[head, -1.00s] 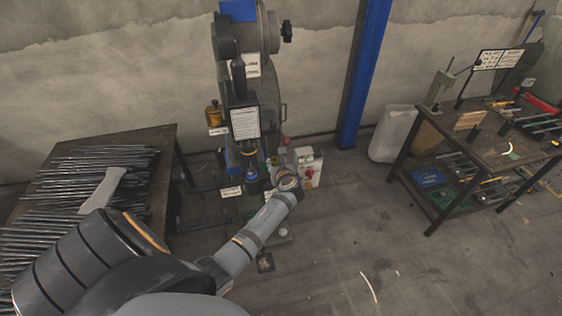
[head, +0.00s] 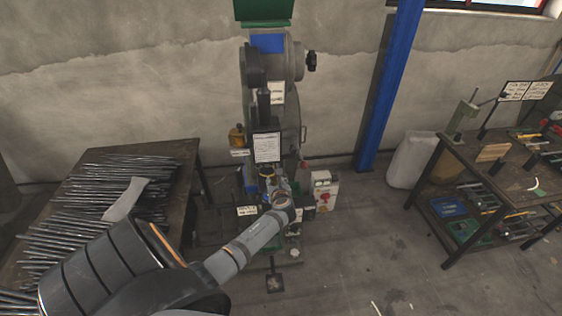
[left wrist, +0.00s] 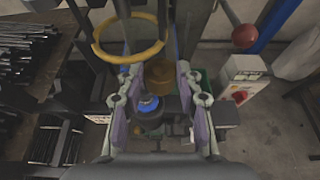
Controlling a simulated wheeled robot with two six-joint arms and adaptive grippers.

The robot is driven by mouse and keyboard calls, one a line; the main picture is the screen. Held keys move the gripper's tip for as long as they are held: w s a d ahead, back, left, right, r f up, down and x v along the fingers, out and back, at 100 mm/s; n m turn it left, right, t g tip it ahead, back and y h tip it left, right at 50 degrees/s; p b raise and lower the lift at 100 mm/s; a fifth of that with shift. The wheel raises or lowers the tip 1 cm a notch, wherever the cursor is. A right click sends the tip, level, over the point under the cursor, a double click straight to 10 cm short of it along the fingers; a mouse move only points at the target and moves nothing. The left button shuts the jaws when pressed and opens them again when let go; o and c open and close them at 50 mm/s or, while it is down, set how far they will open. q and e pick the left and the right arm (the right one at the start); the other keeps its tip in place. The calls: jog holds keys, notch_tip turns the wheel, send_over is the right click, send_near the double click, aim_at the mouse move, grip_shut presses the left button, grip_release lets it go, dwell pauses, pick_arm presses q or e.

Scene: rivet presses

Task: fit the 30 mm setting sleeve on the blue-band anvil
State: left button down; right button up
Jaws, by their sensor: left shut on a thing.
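My left gripper (head: 275,192) is at the front of the rivet press (head: 265,95), below its white notice. In the left wrist view its fingers (left wrist: 159,72) are closed on a short brass-coloured cylinder (left wrist: 158,76), which looks like the setting sleeve. A dark round anvil with a blue band (left wrist: 149,106) shows between the fingers, lower in that picture than the sleeve. The two look apart, but I cannot tell the height between them. The sleeve's size cannot be read. In the head view my arm and gripper hide most of this area. My right gripper is not in view.
A yellow ring (left wrist: 130,52) hangs at the press, close to the fingers. A white box with a red button (left wrist: 243,80) stands right of the press. A table of metal rods (head: 185,150) is at left, a tool bench (head: 470,160) at right. Floor between press and bench is mostly clear.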

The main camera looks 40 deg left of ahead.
pick_arm(q)
jog(key=shift+s+a+f+b, duration=0.3)
jog(key=shift+a+f+b, duration=0.1)
jog(key=shift+a+f, duration=0.35)
jog(key=shift+s+a+f+b, duration=0.3)
jog(key=shift+a+f+b, duration=0.05)
jog(key=shift+a+f, duration=0.4)
jog(key=c, duration=0.8)
grip_release()
jog(key=shift+s+d, duration=0.1)
jog(key=v, duration=1.2)
